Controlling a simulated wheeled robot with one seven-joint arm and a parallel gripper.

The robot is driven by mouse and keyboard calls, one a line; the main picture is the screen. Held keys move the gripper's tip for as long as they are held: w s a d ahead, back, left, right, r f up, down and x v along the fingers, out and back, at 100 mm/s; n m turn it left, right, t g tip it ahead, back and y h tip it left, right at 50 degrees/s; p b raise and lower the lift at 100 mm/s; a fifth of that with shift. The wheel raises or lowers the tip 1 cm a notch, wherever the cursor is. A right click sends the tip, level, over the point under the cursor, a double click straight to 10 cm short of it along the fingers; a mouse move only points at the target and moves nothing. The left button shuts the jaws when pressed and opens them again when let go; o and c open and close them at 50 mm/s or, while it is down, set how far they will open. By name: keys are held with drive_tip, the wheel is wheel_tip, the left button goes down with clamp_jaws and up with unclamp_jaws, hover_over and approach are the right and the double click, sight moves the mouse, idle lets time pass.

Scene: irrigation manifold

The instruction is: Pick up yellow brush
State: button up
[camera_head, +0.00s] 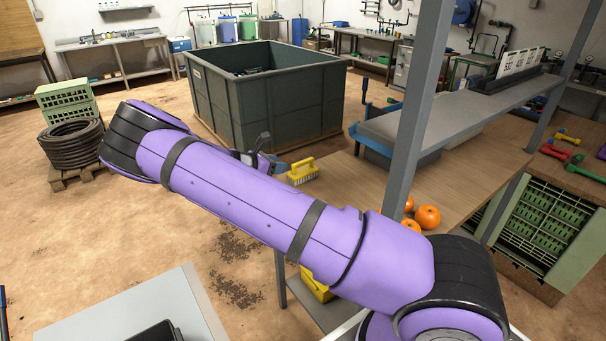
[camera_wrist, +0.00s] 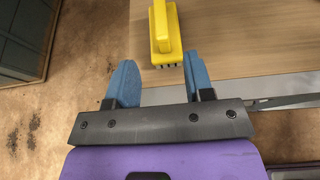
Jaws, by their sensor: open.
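The yellow brush (camera_head: 303,169) lies on the wooden tabletop near its left edge, with its handle facing up. In the wrist view the yellow brush (camera_wrist: 165,35) is at the top centre, just beyond the fingertips and roughly in line with the gap between them. My gripper (camera_wrist: 158,68) is open, with blue fingers apart and nothing between them. In the head view my gripper (camera_head: 265,160) shows only partly behind my purple arm, close to the left of the brush. It does not appear to touch the brush.
Several oranges (camera_head: 428,217) sit on the wooden table (camera_head: 350,180) to the right of the brush. A grey shelf post (camera_head: 414,110) rises from the table. A large dark green bin (camera_head: 230,105) stands behind on the floor.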

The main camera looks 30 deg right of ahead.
sight(292, 166)
drive_tip(key=x, duration=0.8)
drive_tip(key=shift+d+f, duration=0.25)
drive_tip(key=shift+f, duration=0.15)
drive_tip(key=shift+c, duration=0.2)
clamp_jaws()
